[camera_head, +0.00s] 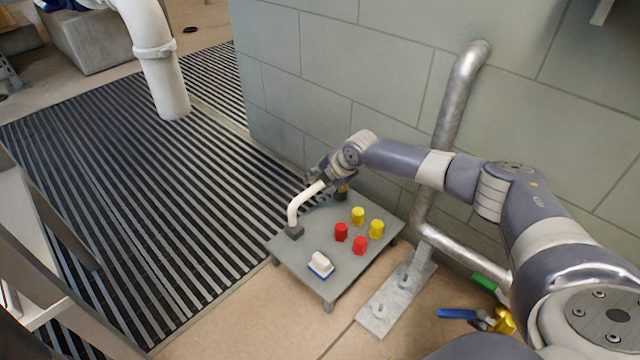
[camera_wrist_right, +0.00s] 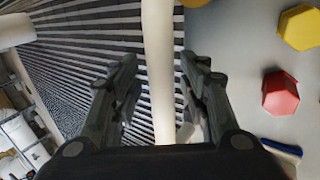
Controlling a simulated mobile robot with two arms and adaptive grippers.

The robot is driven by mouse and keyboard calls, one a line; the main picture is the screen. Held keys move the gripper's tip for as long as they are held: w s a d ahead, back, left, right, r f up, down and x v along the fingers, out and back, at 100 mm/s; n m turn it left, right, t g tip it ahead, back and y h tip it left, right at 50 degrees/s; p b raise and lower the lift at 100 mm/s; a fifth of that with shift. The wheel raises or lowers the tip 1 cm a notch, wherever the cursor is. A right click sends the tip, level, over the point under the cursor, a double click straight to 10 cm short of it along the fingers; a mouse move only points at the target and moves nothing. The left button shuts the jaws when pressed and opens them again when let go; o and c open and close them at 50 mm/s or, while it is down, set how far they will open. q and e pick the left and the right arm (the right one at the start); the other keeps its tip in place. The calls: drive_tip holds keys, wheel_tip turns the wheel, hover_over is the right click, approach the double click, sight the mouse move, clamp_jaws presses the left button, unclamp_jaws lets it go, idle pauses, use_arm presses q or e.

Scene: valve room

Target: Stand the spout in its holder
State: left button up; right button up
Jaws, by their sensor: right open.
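The spout (camera_head: 295,208) is a cream bent tube. Its lower end meets a small dark block (camera_head: 295,232), apparently the holder, on the left corner of a low grey table; how deep it sits I cannot tell. Its upper part bends right toward my right gripper (camera_head: 318,178). In the right wrist view, the spout (camera_wrist_right: 158,70) runs between the two fingers of my right gripper (camera_wrist_right: 162,72). The fingers are open, with gaps on both sides of it. My left gripper is not in view.
The grey table (camera_head: 292,258) bears red knobs (camera_head: 341,232), yellow knobs (camera_head: 376,229) and a white-and-blue brush-like block (camera_head: 321,264). A wall and metal pipe (camera_head: 455,100) stand behind. Slatted grating (camera_head: 130,200) lies left. Coloured-handled tools (camera_head: 480,316) lie at right.

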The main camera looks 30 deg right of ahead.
drive_tip(key=v, duration=1.2)
idle(0.4)
